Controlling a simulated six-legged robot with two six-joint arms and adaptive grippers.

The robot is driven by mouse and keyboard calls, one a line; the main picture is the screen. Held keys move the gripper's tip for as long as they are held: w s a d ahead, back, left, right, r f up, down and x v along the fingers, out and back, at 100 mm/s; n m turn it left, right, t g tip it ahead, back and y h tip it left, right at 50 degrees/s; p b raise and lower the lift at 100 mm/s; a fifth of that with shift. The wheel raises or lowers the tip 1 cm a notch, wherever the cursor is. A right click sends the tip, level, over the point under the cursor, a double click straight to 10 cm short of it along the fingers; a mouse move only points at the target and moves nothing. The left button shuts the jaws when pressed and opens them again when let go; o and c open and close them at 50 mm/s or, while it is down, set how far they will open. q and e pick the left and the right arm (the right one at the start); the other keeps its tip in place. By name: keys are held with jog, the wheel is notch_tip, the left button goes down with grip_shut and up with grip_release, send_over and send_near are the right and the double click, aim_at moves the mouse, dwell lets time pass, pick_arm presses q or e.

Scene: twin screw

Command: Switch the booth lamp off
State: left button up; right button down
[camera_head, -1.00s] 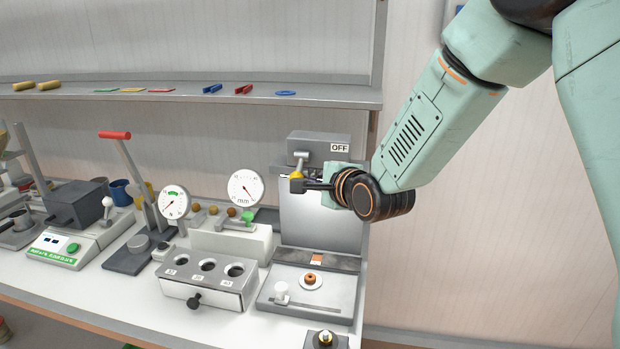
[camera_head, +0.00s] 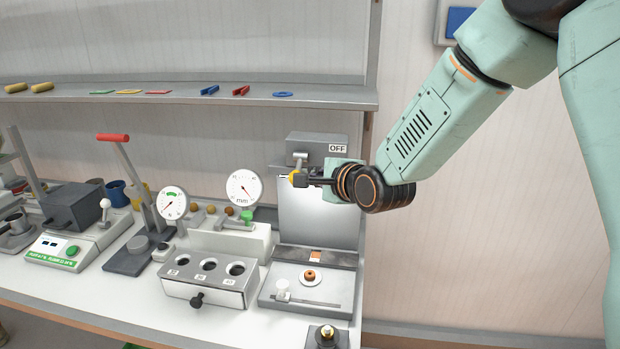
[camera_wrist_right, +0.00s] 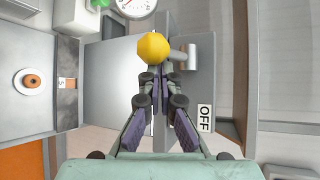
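The booth lamp housing (camera_head: 318,150) is a grey box on top of the booth at the right end of the bench, with an OFF label (camera_head: 338,148) at its right. A short pale lever (camera_head: 300,160) hangs from its front and ends in a yellow knob (camera_head: 294,179). My right gripper (camera_head: 303,181) reaches in from the right at the knob, partly covering it. In the right wrist view my fingertips (camera_wrist_right: 155,76) are together just behind the yellow knob (camera_wrist_right: 154,48); they look shut and against it, not around it. My left gripper is not in view.
Below the lamp stand a pale panel (camera_head: 318,212) and a booth base with a small orange ring on a white disc (camera_head: 310,278). Two dial gauges (camera_head: 243,187) and a three-hole block (camera_head: 208,276) stand to the left. A shelf (camera_head: 330,97) runs above.

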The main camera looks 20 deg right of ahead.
aim_at(301, 161)
jog(key=shift+a+r+p, duration=0.1)
jog(key=shift+r+p, duration=0.5)
jog(key=shift+r, duration=1.2)
dwell(0.6)
jog(key=shift+w+r+p, duration=0.1)
jog(key=shift+r+p, duration=0.65)
